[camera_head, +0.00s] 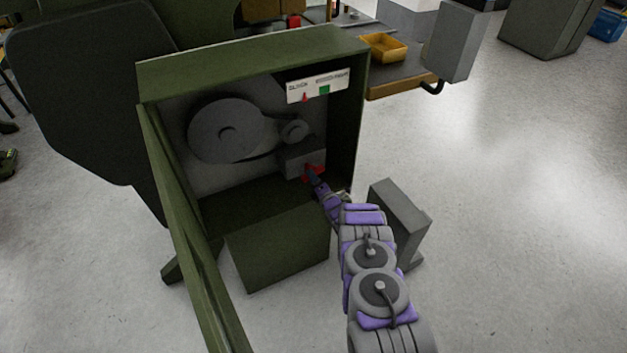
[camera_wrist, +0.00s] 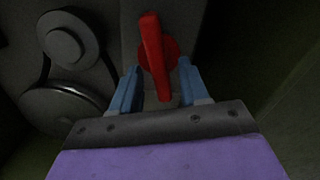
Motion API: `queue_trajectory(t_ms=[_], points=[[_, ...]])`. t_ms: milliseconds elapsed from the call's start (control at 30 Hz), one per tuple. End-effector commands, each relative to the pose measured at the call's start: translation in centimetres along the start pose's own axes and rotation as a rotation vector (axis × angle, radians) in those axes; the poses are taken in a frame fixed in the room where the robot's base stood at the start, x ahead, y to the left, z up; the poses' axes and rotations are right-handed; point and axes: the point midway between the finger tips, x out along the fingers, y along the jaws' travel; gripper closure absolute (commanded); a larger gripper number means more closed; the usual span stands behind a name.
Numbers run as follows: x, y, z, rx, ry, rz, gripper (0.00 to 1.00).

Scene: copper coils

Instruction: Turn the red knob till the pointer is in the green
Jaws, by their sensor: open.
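The red knob (camera_wrist: 153,50) is in the upper middle of the wrist view, with an upright bar on a round red base. It also shows in the head view (camera_head: 315,170), low on a grey block inside the cabinet, partly covered by my gripper. My gripper (camera_wrist: 158,75) is open, with one blue finger on each side of the knob's lower part; I cannot tell whether either touches it. In the head view my gripper (camera_head: 313,178) reaches into the cabinet. The white gauge strip (camera_head: 318,85) has a red pointer (camera_head: 305,97) left of the green patch (camera_head: 324,90), apart from it.
The green cabinet (camera_head: 250,58) is open, its door (camera_head: 190,240) swung out at the left. Inside are a large grey wheel (camera_head: 205,130) and a smaller pulley (camera_head: 295,130). A green box (camera_head: 280,245) sits below the opening. A yellow tray (camera_head: 384,47) stands behind.

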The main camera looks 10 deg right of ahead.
Motion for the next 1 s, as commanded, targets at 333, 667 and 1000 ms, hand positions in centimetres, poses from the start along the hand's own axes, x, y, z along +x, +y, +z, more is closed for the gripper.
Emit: queue_trajectory(t_ms=[333, 667, 1000], points=[[-0.02, -0.02, -0.01, -0.001, 0.000, -0.001, 0.76], [0.04, -0.12, -0.20, -0.001, 0.003, -0.003, 1.00], [0.05, -0.11, -0.31, 0.037, 0.006, -0.004, 1.00]])
